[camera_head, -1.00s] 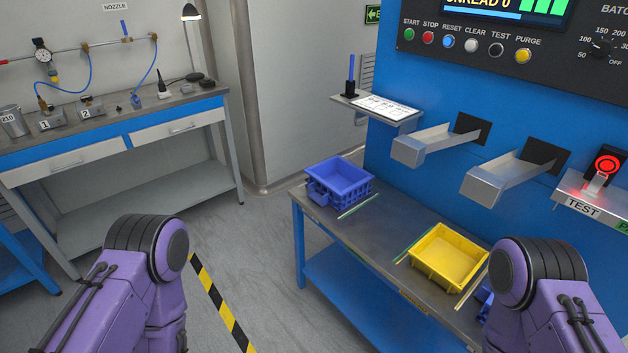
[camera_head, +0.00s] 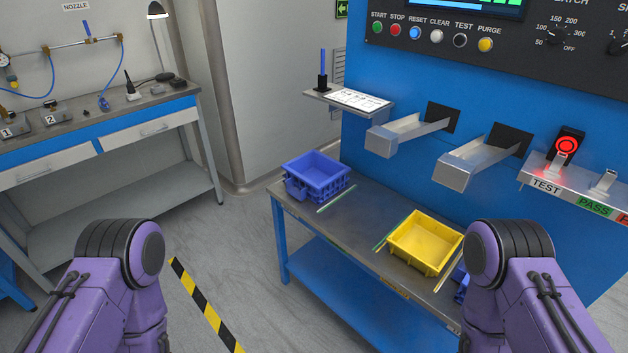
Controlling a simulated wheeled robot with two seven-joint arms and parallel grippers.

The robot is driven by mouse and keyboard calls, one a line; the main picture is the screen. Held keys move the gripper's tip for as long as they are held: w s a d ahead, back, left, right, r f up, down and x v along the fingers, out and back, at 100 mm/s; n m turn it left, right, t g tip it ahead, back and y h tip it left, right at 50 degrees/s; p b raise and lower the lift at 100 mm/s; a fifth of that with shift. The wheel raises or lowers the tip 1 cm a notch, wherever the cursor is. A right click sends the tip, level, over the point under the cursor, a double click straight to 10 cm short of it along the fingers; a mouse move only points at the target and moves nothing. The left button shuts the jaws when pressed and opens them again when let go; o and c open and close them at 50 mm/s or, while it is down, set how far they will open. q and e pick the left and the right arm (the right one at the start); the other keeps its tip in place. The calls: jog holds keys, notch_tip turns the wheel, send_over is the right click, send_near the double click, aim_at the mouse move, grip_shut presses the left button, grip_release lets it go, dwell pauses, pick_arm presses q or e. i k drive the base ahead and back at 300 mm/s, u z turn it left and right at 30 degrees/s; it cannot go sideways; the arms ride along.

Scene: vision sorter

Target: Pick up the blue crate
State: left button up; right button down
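A blue crate (camera_head: 315,177) stands upright and looks empty at the far left end of the grey-topped table (camera_head: 345,228) in front of the blue machine. Another blue crate (camera_head: 461,284) shows only in part at the table's right, mostly hidden behind my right arm. Purple links of my left and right arms show at the lower left and lower right. Neither gripper is in view. Nothing of mine touches the blue crate at the left.
A yellow crate (camera_head: 425,243) sits on the table between the two blue ones. Metal chutes (camera_head: 408,134) (camera_head: 481,163) stick out above the table. A workbench (camera_head: 90,130) stands at the left. Striped tape (camera_head: 205,306) marks the open floor.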

aim_at(313, 175)
jog(key=u, duration=1.65)
jog(key=i, duration=1.4)
jog(key=z, duration=1)
